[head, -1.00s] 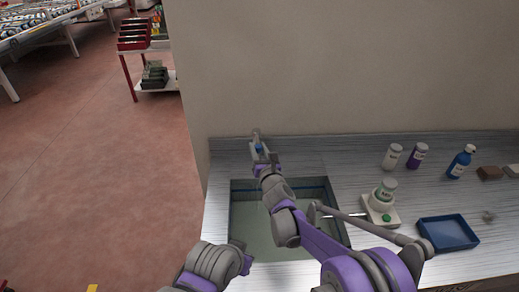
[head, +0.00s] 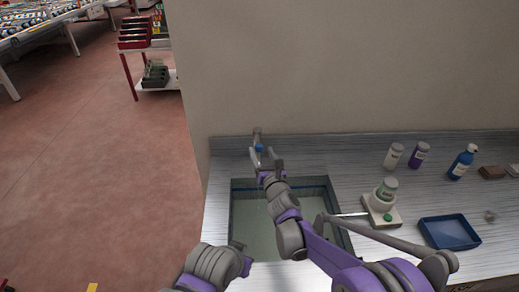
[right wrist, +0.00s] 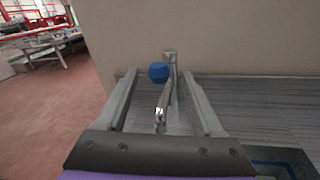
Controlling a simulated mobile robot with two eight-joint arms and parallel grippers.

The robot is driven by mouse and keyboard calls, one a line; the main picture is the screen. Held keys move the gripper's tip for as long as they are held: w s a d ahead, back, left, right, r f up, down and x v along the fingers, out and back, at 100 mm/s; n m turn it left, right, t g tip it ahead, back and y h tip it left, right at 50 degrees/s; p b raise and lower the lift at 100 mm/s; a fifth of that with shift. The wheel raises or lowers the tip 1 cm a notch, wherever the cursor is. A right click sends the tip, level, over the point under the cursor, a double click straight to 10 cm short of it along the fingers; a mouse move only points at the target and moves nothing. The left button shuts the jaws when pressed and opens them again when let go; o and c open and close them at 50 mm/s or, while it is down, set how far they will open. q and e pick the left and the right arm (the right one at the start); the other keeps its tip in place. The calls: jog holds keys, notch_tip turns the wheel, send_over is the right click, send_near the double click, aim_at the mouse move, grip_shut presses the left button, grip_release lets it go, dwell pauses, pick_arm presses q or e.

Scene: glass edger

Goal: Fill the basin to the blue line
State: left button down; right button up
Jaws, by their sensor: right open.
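The basin (head: 318,240) is sunk in the counter, with a blue line (head: 312,187) along its inner back wall. Its inside is pale grey-green below the line; I cannot clearly make out the water level. The metal tap (head: 257,133) with a blue knob (head: 259,148) stands behind the basin. My right gripper (head: 266,156) is open and empty, reaching over the basin towards the tap. In the right wrist view, the blue knob (right wrist: 158,72) and metal spout (right wrist: 162,108) appear between its spread fingers (right wrist: 160,80).
Right of the basin are a small device with a green button (head: 387,217), a blue tray (head: 449,233), a white bottle (head: 393,157), a purple bottle (head: 419,156) and a blue bottle (head: 462,163). A wall rises behind the counter. Open floor lies left.

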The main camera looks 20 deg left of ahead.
pick_arm(q)
jog(key=shift+s+f+b, duration=0.45)
jog(key=shift+s+f, duration=0.2)
jog(key=shift+f, duration=0.25)
pick_arm(e)
jog(key=v, duration=0.7)
jog(key=shift+s, duration=0.2)
dwell(4.2)
